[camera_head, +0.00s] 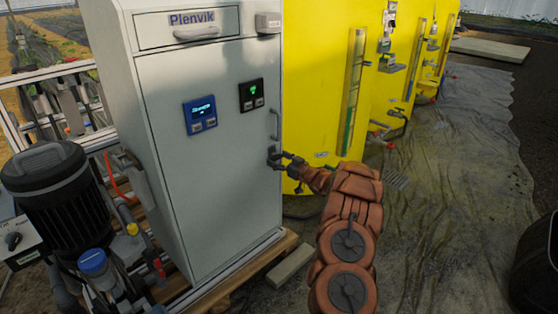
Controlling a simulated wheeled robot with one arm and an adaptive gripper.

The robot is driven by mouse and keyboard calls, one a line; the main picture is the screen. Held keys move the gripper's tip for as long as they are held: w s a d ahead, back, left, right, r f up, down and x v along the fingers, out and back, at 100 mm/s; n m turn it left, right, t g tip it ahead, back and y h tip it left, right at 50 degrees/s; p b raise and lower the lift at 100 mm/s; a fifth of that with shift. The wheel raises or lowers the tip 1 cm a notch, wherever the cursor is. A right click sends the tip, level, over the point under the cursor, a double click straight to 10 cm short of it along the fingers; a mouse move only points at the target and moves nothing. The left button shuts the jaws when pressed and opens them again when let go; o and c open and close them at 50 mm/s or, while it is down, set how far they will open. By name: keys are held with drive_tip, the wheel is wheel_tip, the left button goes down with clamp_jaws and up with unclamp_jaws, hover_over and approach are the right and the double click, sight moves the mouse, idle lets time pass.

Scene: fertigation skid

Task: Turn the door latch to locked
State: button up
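The grey-white cabinet (222,170) marked Plenvik stands upright at the centre left, and its large front door is closed. A vertical bar handle (275,124) sits near the door's right edge. My gripper (272,157) is at that same edge, just below the handle, with its dark fingers pointing left toward the door. A small dark part shows at the fingertips. I cannot tell whether it is the door latch or part of a finger, nor which way the latch points. Contact and finger opening are too small to judge.
Yellow tanks (325,80) stand right behind the cabinet, close to my arm. A black motor pump (55,190) with pipework is at the left. The cabinet stands on a wooden pallet (245,275), with a loose block (290,266) beside it. The tarp-covered ground (450,190) at right is mostly clear.

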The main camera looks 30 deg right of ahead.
drive_tip(key=c, duration=1)
drive_tip(key=shift+o, duration=0.2)
drive_tip(key=shift+n, duration=0.3)
drive_tip(key=n+p, duration=0.1)
drive_tip(key=n, duration=0.2)
drive_tip(key=shift+n, duration=0.4)
drive_tip(key=n, duration=0.4)
drive_tip(key=shift+b, duration=0.35)
drive_tip(key=n+b, duration=0.4)
drive_tip(key=n, duration=0.2)
drive_tip(key=shift+f+n, duration=0.1)
drive_tip(key=shift+n, duration=0.3)
drive_tip(key=shift+n+b, duration=1.4)
drive_tip(key=shift+b, duration=0.05)
drive_tip(key=shift+r, duration=0.2)
